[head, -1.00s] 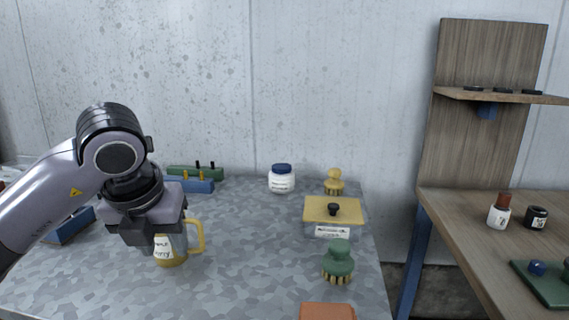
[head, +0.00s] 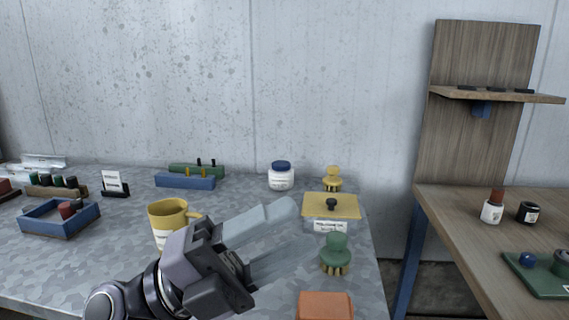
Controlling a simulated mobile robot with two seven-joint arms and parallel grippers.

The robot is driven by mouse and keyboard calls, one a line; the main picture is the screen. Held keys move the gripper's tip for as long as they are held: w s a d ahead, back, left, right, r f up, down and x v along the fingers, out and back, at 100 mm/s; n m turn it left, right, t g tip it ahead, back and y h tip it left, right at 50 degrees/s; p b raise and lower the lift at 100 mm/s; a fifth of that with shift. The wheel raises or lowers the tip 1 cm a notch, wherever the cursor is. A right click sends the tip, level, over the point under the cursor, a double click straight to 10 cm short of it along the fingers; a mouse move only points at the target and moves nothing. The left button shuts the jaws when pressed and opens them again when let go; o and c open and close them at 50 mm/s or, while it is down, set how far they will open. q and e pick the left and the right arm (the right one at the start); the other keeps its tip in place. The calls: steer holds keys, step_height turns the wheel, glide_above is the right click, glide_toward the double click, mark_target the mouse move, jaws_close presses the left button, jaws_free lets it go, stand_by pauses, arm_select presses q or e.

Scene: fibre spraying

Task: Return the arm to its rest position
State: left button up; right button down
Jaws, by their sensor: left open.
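My left arm comes in from the bottom of the head view. Its left gripper (head: 298,228) is open and empty, with its two pale fingers pointing right and slightly up over the grey table (head: 100,270). The yellow mug (head: 167,214) stands upright behind and to the left of the gripper's body, which hides its lower right part. The fingers reach towards the yellow-lidded box (head: 345,207) and appear in front of its left side; I cannot tell the gap. My right gripper is not in view.
A green brush (head: 336,255) stands right of the fingers, with an orange block (head: 325,306) in front. A white jar (head: 281,176) and yellow brush (head: 333,179) stand behind. A blue tray (head: 60,218) is at left. A wooden bench (head: 470,225) stands right.

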arm_select(q)
steer(key=w+a+f+n+t+y, duration=0.4)
steer(key=a+f+n+t+y, duration=0.2)
steer(key=a+n+t+y, duration=0.6)
steer(key=w+a+f+n+t+y, duration=0.45)
steer(key=n+y, duration=0.35)
steer(key=n, duration=0.8)
steer(key=s+a+f+n+g+y, duration=0.2)
steer(key=s+a+f+g, duration=0.15)
steer(key=f, duration=0.55)
steer(key=s+a+f+n+g+y, duration=0.25)
steer(key=s+f+g, duration=0.2)
steer(key=f, duration=0.55)
steer(key=s+f+g+h, duration=0.1)
steer(key=s+f+g, duration=0.35)
steer(key=s, duration=0.35)
steer(key=s+f+g+h, duration=0.1)
steer(key=s+f+g, duration=0.35)
steer(key=s, duration=0.25)
steer(key=w+d+f+t+h+p, duration=0.1)
steer(key=w+d+f+t+p, duration=0.1)
steer(key=w+f+t+p, duration=0.2)
steer(key=shift+w+d+f+t+h, duration=0.35)
steer(key=shift+w+f+t, duration=0.15)
steer(key=shift+w+t, duration=0.95)
steer(key=shift+s, duration=0.25)
